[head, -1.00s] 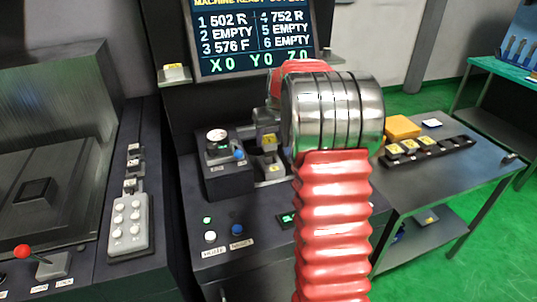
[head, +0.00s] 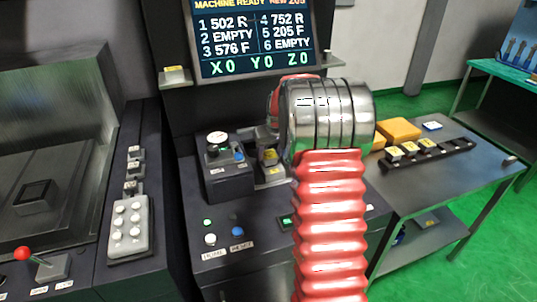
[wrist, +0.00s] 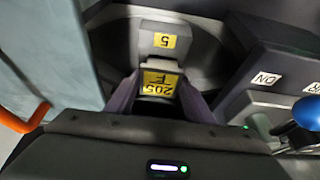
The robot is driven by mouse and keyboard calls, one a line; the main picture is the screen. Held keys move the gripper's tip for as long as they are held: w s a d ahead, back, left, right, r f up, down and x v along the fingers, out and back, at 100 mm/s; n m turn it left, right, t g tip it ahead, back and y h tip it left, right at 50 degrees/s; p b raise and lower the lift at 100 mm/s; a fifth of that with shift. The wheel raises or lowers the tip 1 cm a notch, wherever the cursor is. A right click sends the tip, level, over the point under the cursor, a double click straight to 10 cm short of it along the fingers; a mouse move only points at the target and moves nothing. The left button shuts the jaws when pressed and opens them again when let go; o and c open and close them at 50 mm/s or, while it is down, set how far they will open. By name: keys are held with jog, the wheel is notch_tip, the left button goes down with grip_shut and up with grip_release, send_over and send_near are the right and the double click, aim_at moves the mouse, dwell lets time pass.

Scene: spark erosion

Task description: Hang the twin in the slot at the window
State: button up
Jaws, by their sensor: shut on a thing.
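In the wrist view my gripper (wrist: 159,98) is shut on a dark block with a yellow label reading 205 F (wrist: 160,84). The block is directly in front of the slot marked 5 (wrist: 165,41) and appears to meet it; I cannot tell whether it bears its own weight there. The dark round surround of the window (wrist: 205,45) lies behind. In the head view my arm hides the gripper and the block. The screen (head: 258,40) reads MACHINE READY, NEW 205, and lists 205 F at place 5.
A control box with a dial (head: 222,165) stands left of my arm. On the right table (head: 440,190) are a dark rack (head: 430,153) with several yellow-labelled blocks and a yellow-orange block (head: 398,130). An orange bar (wrist: 22,120) and a blue knob (wrist: 308,113) flank my gripper in the wrist view.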

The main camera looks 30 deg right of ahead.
jog(key=o, duration=1.4)
jog(key=shift+r, duration=0.15)
jog(key=v, duration=1.1)
jog(key=shift+s+r, duration=0.15)
jog(key=shift+r, duration=0.25)
jog(key=shift+a, duration=0.1)
